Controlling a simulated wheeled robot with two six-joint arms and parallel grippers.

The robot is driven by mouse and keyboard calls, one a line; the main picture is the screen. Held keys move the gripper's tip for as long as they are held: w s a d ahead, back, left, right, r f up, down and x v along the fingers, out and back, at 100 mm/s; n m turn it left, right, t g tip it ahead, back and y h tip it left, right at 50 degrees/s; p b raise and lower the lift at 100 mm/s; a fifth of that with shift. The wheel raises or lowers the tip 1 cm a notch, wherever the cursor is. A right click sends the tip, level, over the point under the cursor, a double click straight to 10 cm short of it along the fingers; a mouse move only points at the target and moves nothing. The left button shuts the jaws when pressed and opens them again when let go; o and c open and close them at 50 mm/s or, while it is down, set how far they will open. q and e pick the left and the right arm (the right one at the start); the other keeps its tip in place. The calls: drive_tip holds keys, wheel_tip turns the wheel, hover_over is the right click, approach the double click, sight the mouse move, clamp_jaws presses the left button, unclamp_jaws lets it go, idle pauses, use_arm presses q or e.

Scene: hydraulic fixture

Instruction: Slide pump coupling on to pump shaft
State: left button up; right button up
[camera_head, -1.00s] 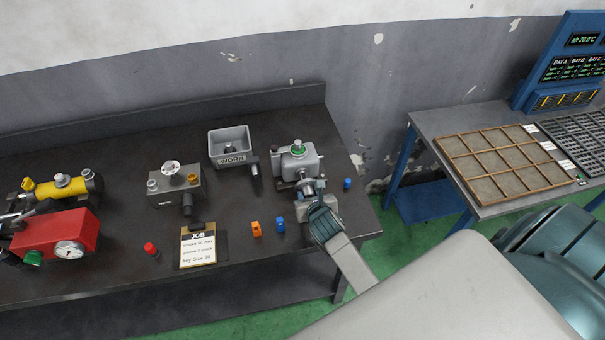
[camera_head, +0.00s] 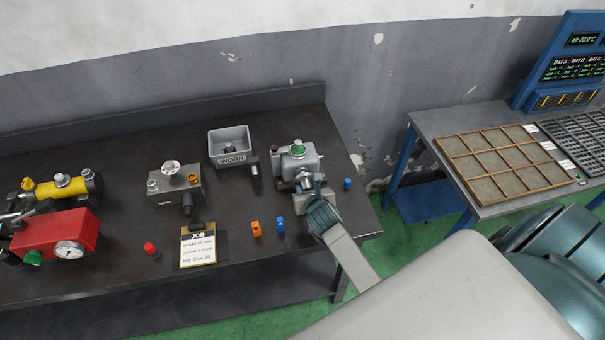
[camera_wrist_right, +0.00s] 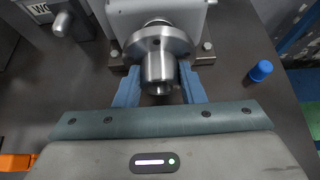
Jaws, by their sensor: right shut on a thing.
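The pump (camera_head: 298,160) is a light grey housing with a green-ringed cap, near the right end of the dark bench. It also shows at the top of the right wrist view (camera_wrist_right: 120,12). The pump coupling (camera_wrist_right: 158,62), a silver flanged hub, is between the blue-grey fingers of my right gripper (camera_wrist_right: 160,88), which is shut on it. Its flange faces the pump. The pump shaft is mostly hidden behind the coupling; I cannot tell how far the coupling is around it. In the head view my right gripper (camera_head: 318,192) is just in front of the pump. My left gripper is not in view.
A blue cap (camera_head: 347,183) stands right of the pump. Orange (camera_head: 256,229) and blue (camera_head: 280,224) small parts lie left of my arm. The WORN bin (camera_head: 230,143), a grey valve block (camera_head: 175,184) and the job clipboard (camera_head: 198,246) are farther left.

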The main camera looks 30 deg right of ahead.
drive_tip(key=shift+w+d, duration=0.2)
drive_tip(key=shift+w, duration=0.5)
drive_tip(key=shift+w+d, duration=0.2)
drive_tip(key=shift+w, duration=0.45)
idle(0.4)
drive_tip(key=o, duration=1.1)
drive_tip(key=shift+c, duration=0.2)
drive_tip(key=shift+s, duration=0.15)
drive_tip(key=shift+s+a+r, duration=0.1)
drive_tip(key=shift+s+r, duration=0.05)
drive_tip(key=shift+s, duration=0.1)
drive_tip(key=b+v, duration=0.3)
drive_tip(key=v, duration=0.7)
drive_tip(key=shift+b, duration=0.3)
drive_tip(key=shift+r, duration=0.25)
